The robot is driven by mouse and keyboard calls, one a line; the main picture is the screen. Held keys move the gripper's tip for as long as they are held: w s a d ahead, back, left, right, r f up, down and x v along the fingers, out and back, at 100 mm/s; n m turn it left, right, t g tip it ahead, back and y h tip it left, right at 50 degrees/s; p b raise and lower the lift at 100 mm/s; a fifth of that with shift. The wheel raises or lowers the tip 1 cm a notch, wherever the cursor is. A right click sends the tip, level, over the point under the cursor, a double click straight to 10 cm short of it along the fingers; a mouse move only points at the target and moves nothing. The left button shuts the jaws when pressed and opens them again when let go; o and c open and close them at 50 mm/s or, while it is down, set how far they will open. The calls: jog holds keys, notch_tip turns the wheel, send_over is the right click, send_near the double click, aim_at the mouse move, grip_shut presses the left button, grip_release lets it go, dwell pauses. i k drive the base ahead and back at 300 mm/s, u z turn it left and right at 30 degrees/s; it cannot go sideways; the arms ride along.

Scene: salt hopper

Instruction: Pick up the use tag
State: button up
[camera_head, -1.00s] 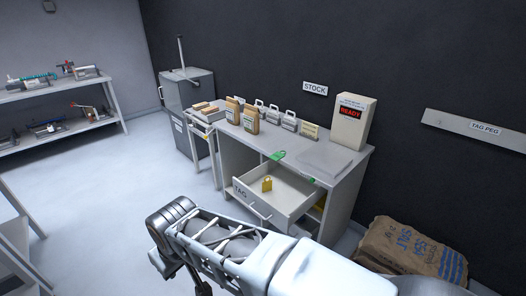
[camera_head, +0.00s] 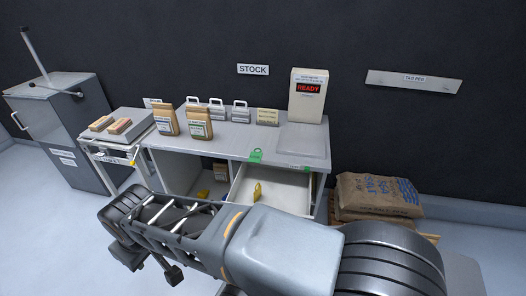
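A green tag (camera_head: 256,155) lies at the front edge of the bench top, partly over the edge. A yellow tag (camera_head: 258,191) stands in the open drawer (camera_head: 286,180). No wording is legible on either, so I cannot tell which is the use tag. My arm crosses the foreground in front of the drawer, hiding its lower front. Dark parts at the arm's lower left, perhaps my gripper (camera_head: 160,263), hang below it, well apart from both tags. Its fingers cannot be made out, nor whether they are open or shut.
The bench (camera_head: 232,143) holds packets, weights and a scale reading READY (camera_head: 308,92). A cart (camera_head: 117,148) and a grey bin (camera_head: 62,122) stand left. Salt sacks (camera_head: 376,193) lie right, below a tag peg board (camera_head: 413,82). Free floor shows at far left.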

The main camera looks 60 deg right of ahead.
aim_at(255, 157)
jog(key=z, duration=1.05)
jog(key=i, duration=0.95)
jog(key=z, duration=1.1)
